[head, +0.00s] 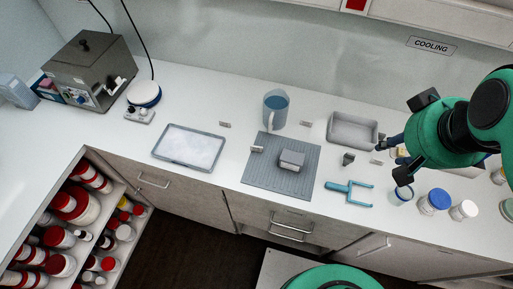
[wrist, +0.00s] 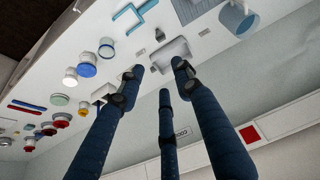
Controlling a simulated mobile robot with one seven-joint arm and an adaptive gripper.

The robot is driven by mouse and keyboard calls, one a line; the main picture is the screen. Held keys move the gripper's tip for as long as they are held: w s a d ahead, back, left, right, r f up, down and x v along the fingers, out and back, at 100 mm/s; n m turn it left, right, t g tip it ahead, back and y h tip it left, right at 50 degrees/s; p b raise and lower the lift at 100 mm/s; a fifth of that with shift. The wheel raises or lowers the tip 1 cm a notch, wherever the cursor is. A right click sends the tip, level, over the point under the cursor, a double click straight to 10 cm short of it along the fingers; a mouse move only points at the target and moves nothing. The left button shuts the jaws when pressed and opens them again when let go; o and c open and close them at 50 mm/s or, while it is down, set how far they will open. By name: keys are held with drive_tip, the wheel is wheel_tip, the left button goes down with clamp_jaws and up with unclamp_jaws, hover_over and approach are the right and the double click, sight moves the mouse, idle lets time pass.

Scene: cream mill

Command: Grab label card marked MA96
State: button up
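Several small label cards lie on the white counter: one left of the jug (head: 225,124), one right of it (head: 305,123), one at the grey mat's upper left (head: 257,149), and one near my gripper (head: 376,162). Their print is too small to read, so I cannot tell which is MA96. My gripper (head: 391,164) is over the right part of the counter, its dark blue fingers spread. In the wrist view my gripper (wrist: 160,76) is open, with nothing between the fingertips. A small card (wrist: 204,32) also shows there.
A grey tray (head: 333,139), blue forked tool (head: 348,187), blue jug (head: 275,108) and grey mat (head: 255,181) stand left of my gripper. Lidded jars (head: 434,203) stand close on the right. A wall rises behind the counter. Free counter lies around the left tray (head: 160,145).

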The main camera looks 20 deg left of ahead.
drive_tip(key=w+a+f+n+g+p, duration=0.1)
drive_tip(key=w+a+f+n+g, duration=0.15)
drive_tip(key=w+a+n, duration=0.4)
drive_tip(key=n+g+p, duration=0.3)
drive_tip(key=n+p, duration=0.1)
drive_tip(key=n, duration=0.7)
hover_over(256, 149)
wheel_tip(256, 149, down, 21)
drive_tip(key=shift+w, duration=0.2)
drive_tip(key=shift+d+t, duration=0.1)
drive_tip(key=shift+t, duration=0.15)
wheel_tip(256, 149, down, 8)
drive_tip(key=shift+r+b, duration=0.1)
drive_tip(key=shift+b, duration=0.35)
drive_tip(key=shift+f, duration=0.3)
